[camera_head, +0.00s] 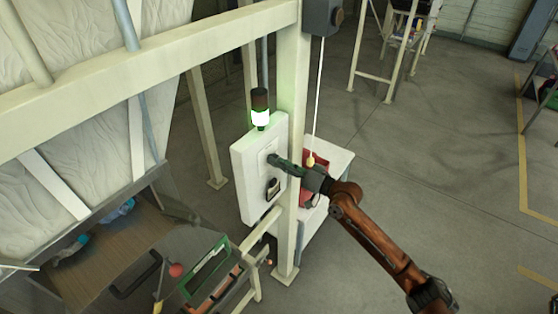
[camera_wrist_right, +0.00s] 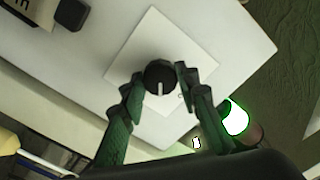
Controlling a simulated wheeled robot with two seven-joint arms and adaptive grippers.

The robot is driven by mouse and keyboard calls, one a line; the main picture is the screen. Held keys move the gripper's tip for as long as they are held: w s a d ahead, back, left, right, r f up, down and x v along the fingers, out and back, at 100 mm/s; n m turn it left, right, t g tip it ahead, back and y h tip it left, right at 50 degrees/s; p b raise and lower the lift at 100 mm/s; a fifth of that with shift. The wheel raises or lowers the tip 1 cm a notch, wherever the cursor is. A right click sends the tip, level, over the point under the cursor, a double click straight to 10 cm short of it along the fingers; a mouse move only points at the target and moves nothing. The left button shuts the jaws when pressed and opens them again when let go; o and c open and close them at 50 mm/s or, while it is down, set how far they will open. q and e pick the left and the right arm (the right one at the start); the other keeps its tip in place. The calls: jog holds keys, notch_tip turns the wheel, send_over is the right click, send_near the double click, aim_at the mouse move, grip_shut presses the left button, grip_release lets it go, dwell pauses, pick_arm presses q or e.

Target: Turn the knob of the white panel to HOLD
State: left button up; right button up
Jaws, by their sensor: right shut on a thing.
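The white panel (camera_head: 250,170) is mounted on the frame post in the head view. The black knob (camera_wrist_right: 160,77) with a white pointer mark sits on a pale square plate (camera_wrist_right: 190,60) on the panel. My right gripper (camera_wrist_right: 160,82) reaches the panel from the right, its fingers on either side of the knob and shut on it. The right gripper also shows in the head view (camera_head: 274,160), where it hides the knob. The pointer mark runs toward the bottom of the wrist view. No HOLD label can be read. My left gripper is not in view.
A stack light (camera_head: 260,108), lit white-green, stands above the panel. A black switch (camera_head: 273,187) is lower on the panel. A cord with a yellow end (camera_head: 310,160) hangs close to my right wrist. The post (camera_head: 291,90) stands beside the panel. Floor to the right is open.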

jog(key=shift+m+p, duration=1.95)
jog(key=shift+m, duration=1.75)
jog(key=o, duration=1.2)
jog(key=shift+c, duration=0.2)
jog(key=v, duration=1.2)
